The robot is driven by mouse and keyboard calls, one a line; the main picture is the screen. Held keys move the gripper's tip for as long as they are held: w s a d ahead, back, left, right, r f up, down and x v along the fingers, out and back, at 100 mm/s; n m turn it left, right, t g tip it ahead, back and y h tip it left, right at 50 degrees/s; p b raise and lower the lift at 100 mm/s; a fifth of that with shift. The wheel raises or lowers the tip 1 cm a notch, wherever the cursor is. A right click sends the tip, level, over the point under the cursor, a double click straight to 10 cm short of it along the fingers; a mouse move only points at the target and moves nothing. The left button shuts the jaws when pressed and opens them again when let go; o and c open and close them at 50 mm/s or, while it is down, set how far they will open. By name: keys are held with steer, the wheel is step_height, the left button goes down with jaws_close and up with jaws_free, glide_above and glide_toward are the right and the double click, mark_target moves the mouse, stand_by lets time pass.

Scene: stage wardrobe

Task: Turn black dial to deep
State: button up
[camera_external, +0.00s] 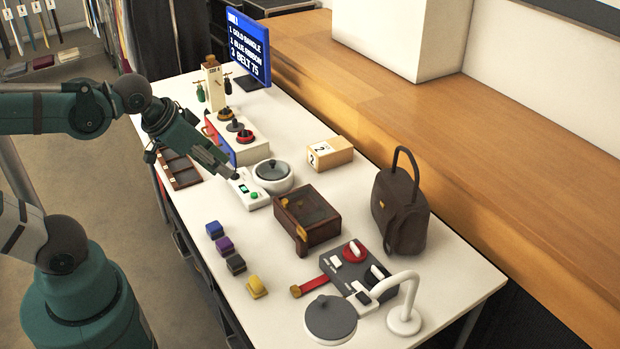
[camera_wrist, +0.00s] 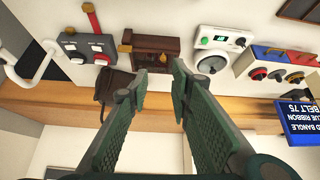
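The black dial (camera_external: 235,126) is the middle one of three round dials on a white box (camera_external: 251,152) with a blue and red front. It sits between a gold-brown dial (camera_external: 228,113) and a red dial (camera_external: 245,138). In the wrist view the black dial (camera_wrist: 275,76) is at the right, and the picture is upside down. No "deep" mark can be read. My gripper (camera_wrist: 160,72) is open and empty, with its two green fingers apart. In the outside view my gripper (camera_external: 228,172) hangs over the table, left of the dial box's near end, clear of the dial.
A white device with a green display (camera_external: 249,190) and a round lidded pot (camera_external: 273,177) stand close to my gripper. A wooden box (camera_external: 307,218), brown handbag (camera_external: 400,210), switch panel (camera_external: 352,272) and white lamp (camera_external: 404,318) are nearer. A blue screen (camera_external: 248,48) stands behind.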

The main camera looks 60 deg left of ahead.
steer(key=w+a+f+n+g+p, duration=0.1)
steer(key=w+a+n+g+p, duration=0.15)
steer(key=w+a, duration=0.45)
steer(key=w+a+f+n+g+p, duration=0.1)
steer(key=w+a+f+n, duration=0.1)
steer(key=a+f, duration=0.3)
steer(key=w+a+f+n+g+p, duration=0.1)
steer(key=w+a+f+n, duration=0.1)
steer(key=a+f, duration=0.3)
steer(key=w+a+f+n+g+p, duration=0.1)
steer(key=a+f+n, duration=0.3)
steer(key=a, duration=0.5)
steer(key=shift+w+a+f+g+p, duration=0.35)
steer(key=shift+w+f+g, duration=0.1)
steer(key=shift+w, duration=0.15)
steer(key=shift+s+a+f+n, duration=0.1)
steer(key=shift+a+f+n, duration=0.25)
steer(key=shift+a+f, duration=0.1)
steer(key=shift+f+b, duration=0.7)
steer(key=shift+f, duration=3.2)
